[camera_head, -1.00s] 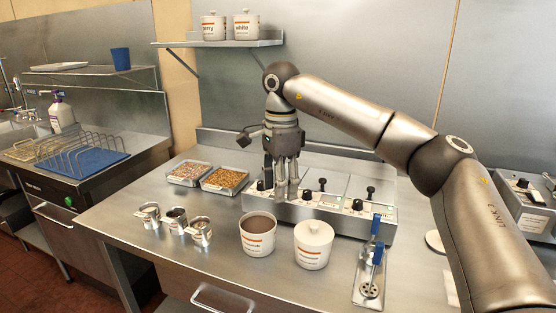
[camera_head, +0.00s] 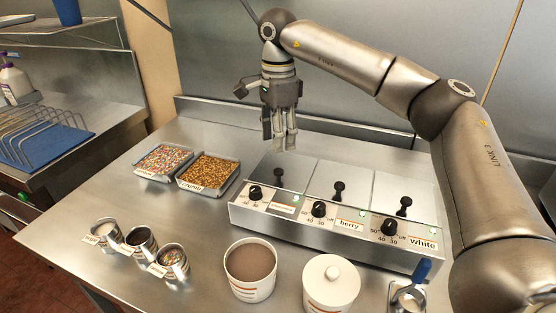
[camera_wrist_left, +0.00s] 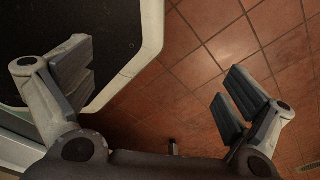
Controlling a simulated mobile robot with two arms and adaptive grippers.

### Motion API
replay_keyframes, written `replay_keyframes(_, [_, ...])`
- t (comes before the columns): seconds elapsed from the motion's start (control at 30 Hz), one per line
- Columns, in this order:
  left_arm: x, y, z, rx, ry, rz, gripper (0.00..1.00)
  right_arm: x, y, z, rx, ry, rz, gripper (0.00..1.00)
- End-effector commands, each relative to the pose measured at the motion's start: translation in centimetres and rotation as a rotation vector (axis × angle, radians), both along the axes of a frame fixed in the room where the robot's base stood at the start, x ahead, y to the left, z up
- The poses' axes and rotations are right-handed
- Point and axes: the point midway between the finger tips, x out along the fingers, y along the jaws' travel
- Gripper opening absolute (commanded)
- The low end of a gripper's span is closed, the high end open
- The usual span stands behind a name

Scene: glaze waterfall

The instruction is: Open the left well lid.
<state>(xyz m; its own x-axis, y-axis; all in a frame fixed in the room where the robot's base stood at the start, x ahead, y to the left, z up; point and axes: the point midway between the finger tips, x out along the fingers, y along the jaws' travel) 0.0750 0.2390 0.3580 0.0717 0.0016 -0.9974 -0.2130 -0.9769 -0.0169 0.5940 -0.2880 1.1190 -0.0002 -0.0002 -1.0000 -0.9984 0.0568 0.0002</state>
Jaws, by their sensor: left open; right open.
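The warmer (camera_head: 330,240) has three wells side by side, each with a flat steel lid and black knob. The left well lid (camera_head: 299,170) lies flat and looks shut, its black knob (camera_head: 279,177) standing near its front. My right gripper (camera_head: 285,145) points down above the back part of the left lid, behind the knob. Its fingers are open and empty, and I see no contact with the knob. My left gripper (camera_wrist_left: 155,92) shows in the left wrist view, open and empty above the tiled floor, away from the counter top.
Trays of sprinkles (camera_head: 164,160) and crumb (camera_head: 208,172) lie left of the warmer. Several small metal cups (camera_head: 141,241) stand at front left. A brown-filled pot (camera_head: 250,270) and a lidded white pot (camera_head: 331,287) stand in front. My right arm spans the right side.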

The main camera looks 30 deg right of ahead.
Motion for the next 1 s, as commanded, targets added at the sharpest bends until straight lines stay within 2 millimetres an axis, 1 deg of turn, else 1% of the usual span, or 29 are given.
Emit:
replay_keyframes(0.03, [-0.3,0.1,0.1,0.001,0.005,0.000,1.00,-0.1,-0.1,-1.0,-0.001,0.005,0.000,0.44])
replay_keyframes(0.07, [-0.4,0.1,0.2,0.001,0.006,0.000,1.00,-0.1,-0.1,-1.6,-0.001,0.005,-0.001,0.44])
replay_keyframes(0.2, [-0.3,0.1,0.6,0.000,0.002,0.000,1.00,-0.1,-0.1,-4.3,-0.001,0.004,0.000,0.44])
replay_keyframes(0.3, [0.4,0.0,0.9,-0.001,-0.007,0.000,1.00,-0.1,-0.1,-6.0,-0.001,0.003,0.000,0.44])
replay_keyframes(0.43, [1.7,-0.1,1.2,-0.003,-0.027,0.000,1.00,0.0,-0.1,-7.6,0.000,0.001,-0.001,0.44])
replay_keyframes(0.57, [2.4,-0.3,1.3,-0.005,-0.039,0.001,1.00,0.0,-0.1,-8.5,0.000,0.000,-0.001,0.44])
replay_keyframes(0.87, [1.4,-0.5,1.2,-0.007,-0.023,0.000,1.00,0.0,-0.1,-8.7,0.000,0.000,0.000,0.44])
replay_keyframes(1.0, [1.0,-0.4,1.2,-0.007,-0.016,0.000,1.00,0.0,-0.1,-8.7,0.000,0.000,0.000,0.26])
